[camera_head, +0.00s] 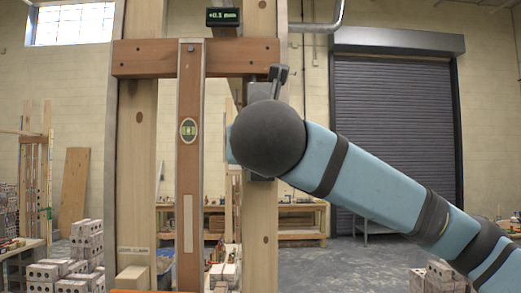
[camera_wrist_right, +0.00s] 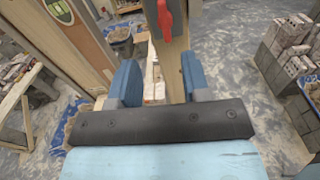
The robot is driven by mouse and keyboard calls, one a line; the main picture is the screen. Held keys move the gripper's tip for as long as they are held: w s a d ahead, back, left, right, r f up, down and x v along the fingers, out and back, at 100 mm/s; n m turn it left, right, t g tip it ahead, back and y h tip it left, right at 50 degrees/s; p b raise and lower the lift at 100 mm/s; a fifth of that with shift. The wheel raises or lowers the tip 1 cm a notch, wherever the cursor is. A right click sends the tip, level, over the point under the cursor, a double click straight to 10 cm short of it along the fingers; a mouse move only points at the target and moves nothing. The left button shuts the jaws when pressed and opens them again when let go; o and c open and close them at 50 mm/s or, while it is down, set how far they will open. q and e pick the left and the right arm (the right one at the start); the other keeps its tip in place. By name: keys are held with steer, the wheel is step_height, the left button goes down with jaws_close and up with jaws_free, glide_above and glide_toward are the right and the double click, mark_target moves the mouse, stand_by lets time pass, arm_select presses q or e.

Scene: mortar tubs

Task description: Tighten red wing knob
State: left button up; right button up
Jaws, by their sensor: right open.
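The red wing knob (camera_wrist_right: 165,18) shows at the top of the right wrist view, upright against a wooden post (camera_wrist_right: 172,70). My right gripper (camera_wrist_right: 159,62) is open, its two blue fingers apart with nothing between them. The knob appears beyond the fingertips, in line with the gap, and I see no contact. In the head view my right arm comes in from the right and its dark rounded wrist covers part of the post (camera_head: 261,220). The knob is hidden there. My left gripper is in neither view.
A wooden spirit level (camera_head: 190,90) stands upright against a wooden crosspiece (camera_head: 145,58), left of my right arm. A small display (camera_head: 222,16) above reads about +0.1 mm. Brick stacks (camera_head: 87,240) stand at the lower left, and more bricks (camera_wrist_right: 290,45) at the right of the wrist view.

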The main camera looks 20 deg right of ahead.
steer(key=shift+d+r+p+x, duration=0.15)
steer(key=shift+p+x, duration=0.55)
steer(key=shift+x, duration=1.6)
steer(key=shift+d+r+p+x, duration=0.2)
steer(key=shift+p+x, duration=0.5)
steer(key=shift+x, duration=1.55)
steer(key=shift+r+p+x, duration=0.2)
steer(key=shift+p+x, duration=0.5)
steer(key=shift+x, duration=1.6)
steer(key=shift+c, duration=0.3)
jaws_close()
steer(key=shift+s+a, duration=0.1)
